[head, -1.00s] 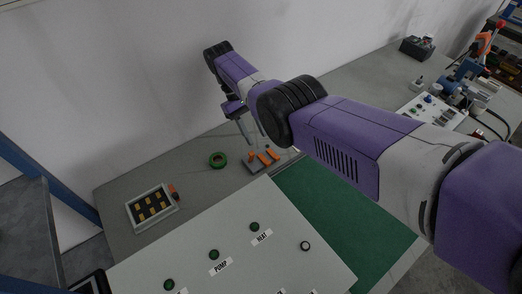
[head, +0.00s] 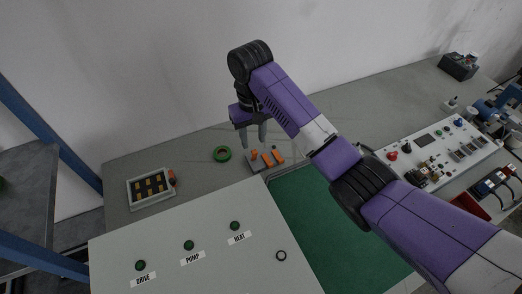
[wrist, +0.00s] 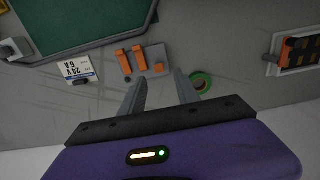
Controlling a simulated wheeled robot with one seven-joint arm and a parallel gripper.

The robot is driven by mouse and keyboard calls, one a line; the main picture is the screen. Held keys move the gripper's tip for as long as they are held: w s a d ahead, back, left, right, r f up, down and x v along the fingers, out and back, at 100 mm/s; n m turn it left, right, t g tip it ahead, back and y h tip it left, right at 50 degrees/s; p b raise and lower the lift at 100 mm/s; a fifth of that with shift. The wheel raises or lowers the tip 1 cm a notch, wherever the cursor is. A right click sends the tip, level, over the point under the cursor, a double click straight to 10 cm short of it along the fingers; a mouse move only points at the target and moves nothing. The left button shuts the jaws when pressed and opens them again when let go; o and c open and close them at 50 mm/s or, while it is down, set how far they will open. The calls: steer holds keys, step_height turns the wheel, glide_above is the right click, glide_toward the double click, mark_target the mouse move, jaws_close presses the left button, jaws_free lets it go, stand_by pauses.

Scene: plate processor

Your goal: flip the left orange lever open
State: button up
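A small grey block with orange levers stands on the bench. In the head view, two longer orange levers (head: 267,159) (head: 278,157) lie side by side, with a shorter orange piece (head: 254,155) to their left. The wrist view sees them from the opposite side: the two long levers (wrist: 124,63) (wrist: 139,55) are at left and the short orange piece (wrist: 158,68) at right on the grey block (wrist: 155,51). My gripper (head: 254,146) is open and empty, fingers pointing down above the block's left part. In the wrist view, the fingertips (wrist: 160,76) frame the short piece, apparently without contact.
A green ring (head: 222,154) lies just left of the block. A framed tray of dark and yellow pieces (head: 152,187) is farther left. A labelled panel (head: 200,225) fills the front, and a green mat (head: 335,225) lies to the right. A wall stands close behind.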

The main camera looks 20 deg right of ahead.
mark_target(254, 150)
step_height(254, 150, down, 7)
steer(key=shift+r+p, duration=0.2)
steer(key=shift+p, duration=0.15)
steer(key=shift+c, duration=0.5)
jaws_close()
